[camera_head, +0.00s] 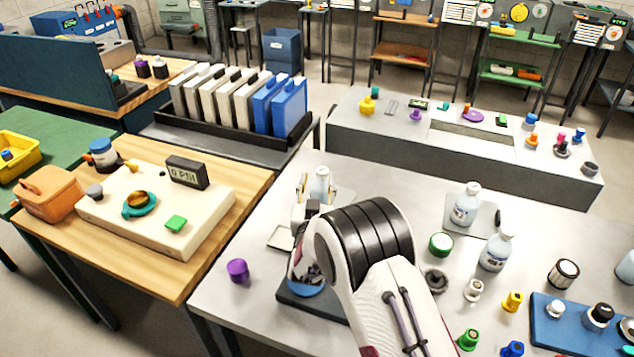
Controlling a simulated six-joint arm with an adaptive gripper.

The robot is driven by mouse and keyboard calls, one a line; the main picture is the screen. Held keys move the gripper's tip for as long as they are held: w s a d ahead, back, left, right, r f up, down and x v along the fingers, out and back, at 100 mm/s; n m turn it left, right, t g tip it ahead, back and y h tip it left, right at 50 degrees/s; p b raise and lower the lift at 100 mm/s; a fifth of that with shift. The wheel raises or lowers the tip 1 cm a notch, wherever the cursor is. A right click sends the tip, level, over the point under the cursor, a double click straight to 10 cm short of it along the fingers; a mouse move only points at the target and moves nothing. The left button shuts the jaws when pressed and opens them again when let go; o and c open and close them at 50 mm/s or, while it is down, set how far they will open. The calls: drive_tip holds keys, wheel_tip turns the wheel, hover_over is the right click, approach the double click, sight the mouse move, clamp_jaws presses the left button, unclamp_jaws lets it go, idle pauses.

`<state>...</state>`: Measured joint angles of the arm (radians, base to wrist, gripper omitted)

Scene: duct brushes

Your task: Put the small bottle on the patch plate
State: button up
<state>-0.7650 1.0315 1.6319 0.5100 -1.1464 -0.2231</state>
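A small pale bottle (320,186) with a white cap stands upright at the left of the light grey table, right by my gripper (308,202). The gripper's fingers are small and partly hidden by my wrist, so I cannot tell if they touch or grip the bottle. A labelled bottle (465,207) stands on a thin grey plate (486,220) at the right. Another labelled bottle (495,252) stands just in front of that plate. A small pale square plate (281,237) lies left of my wrist. I cannot tell which plate is the patch plate.
A purple knob (238,270) lies near the table's left edge. A green-topped jar (440,244), a dark ring (435,280) and several small coloured knobs lie right of my arm. A blue tray (545,335) sits at front right. Table between my gripper and the grey plate looks clear.

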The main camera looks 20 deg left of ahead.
drive_tip(key=shift+r, duration=0.1)
idle(0.5)
drive_tip(key=w+d+r+g, duration=0.1)
drive_tip(key=d+r+g, duration=0.2)
drive_tip(key=d+r, duration=0.8)
drive_tip(key=s+d+r+g+h, duration=0.1)
drive_tip(key=s+d+r, duration=0.3)
drive_tip(key=d, duration=0.2)
drive_tip(key=s+d+r+g, duration=0.2)
drive_tip(key=s+d+r, duration=0.2)
drive_tip(key=d+r, duration=0.15)
drive_tip(key=s+d+f+m+g+h, duration=0.1)
drive_tip(key=s+d+g, duration=0.1)
drive_tip(key=s+d, duration=0.5)
drive_tip(key=s+d+f+m+g+h, duration=0.1)
drive_tip(key=s+d, duration=0.7)
drive_tip(key=s, duration=0.8)
drive_tip(key=s+d+f+m+g+h, duration=0.1)
drive_tip(key=s+d+g+h, duration=0.1)
drive_tip(key=s+d, duration=0.6)
drive_tip(key=s, duration=0.4)
drive_tip(key=shift+s+d+f+g, duration=0.15)
drive_tip(key=shift+s+f+g, duration=0.15)
drive_tip(key=shift+f, duration=0.1)
